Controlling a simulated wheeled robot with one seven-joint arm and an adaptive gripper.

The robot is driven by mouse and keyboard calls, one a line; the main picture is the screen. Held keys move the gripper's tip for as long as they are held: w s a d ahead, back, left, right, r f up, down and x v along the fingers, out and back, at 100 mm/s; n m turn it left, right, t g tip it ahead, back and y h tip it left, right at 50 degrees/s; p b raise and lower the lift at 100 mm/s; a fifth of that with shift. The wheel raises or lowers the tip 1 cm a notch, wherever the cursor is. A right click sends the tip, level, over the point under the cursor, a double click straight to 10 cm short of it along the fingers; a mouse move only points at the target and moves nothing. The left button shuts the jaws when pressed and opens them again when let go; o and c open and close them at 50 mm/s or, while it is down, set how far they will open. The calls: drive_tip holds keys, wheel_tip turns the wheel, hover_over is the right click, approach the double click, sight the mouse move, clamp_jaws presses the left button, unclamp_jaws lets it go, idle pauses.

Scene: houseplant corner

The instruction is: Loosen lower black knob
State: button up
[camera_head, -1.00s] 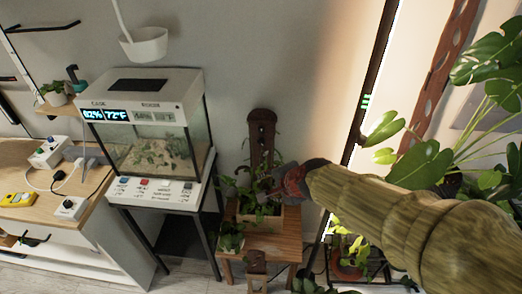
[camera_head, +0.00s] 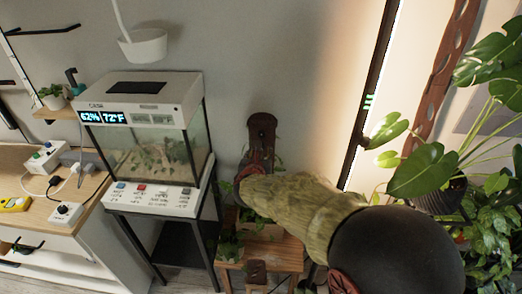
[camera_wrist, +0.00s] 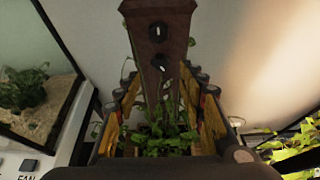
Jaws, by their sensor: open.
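A dark brown wooden post (camera_wrist: 160,22) stands upright in the wrist view, with two black knobs on its face, each with a pale mark. The upper knob (camera_wrist: 158,32) is near the top of the picture. The lower black knob (camera_wrist: 160,67) is below it, around the level of the fingertips. My gripper (camera_wrist: 160,82) is open, one finger either side of the post's lower part, with nothing held. Whether a finger touches the knob, I cannot tell. In the head view my gripper (camera_head: 241,182) is in front of the post (camera_head: 262,128), and my arm hides the knobs.
Green plants (camera_wrist: 158,138) grow at the post's foot, between my fingers. A glass terrarium (camera_head: 150,140) on a dark stand is to the left. A wooden stool (camera_head: 284,252) is below my arm. A large leafy plant (camera_head: 425,168) stands to the right.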

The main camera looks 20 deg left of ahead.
drive_tip(key=b+x, duration=0.1)
drive_tip(key=x, duration=0.5)
drive_tip(key=shift+w+f, duration=0.15)
drive_tip(key=shift+w, duration=0.1)
drive_tip(key=shift+a, duration=0.1)
drive_tip(key=shift+c, duration=0.5)
clamp_jaws()
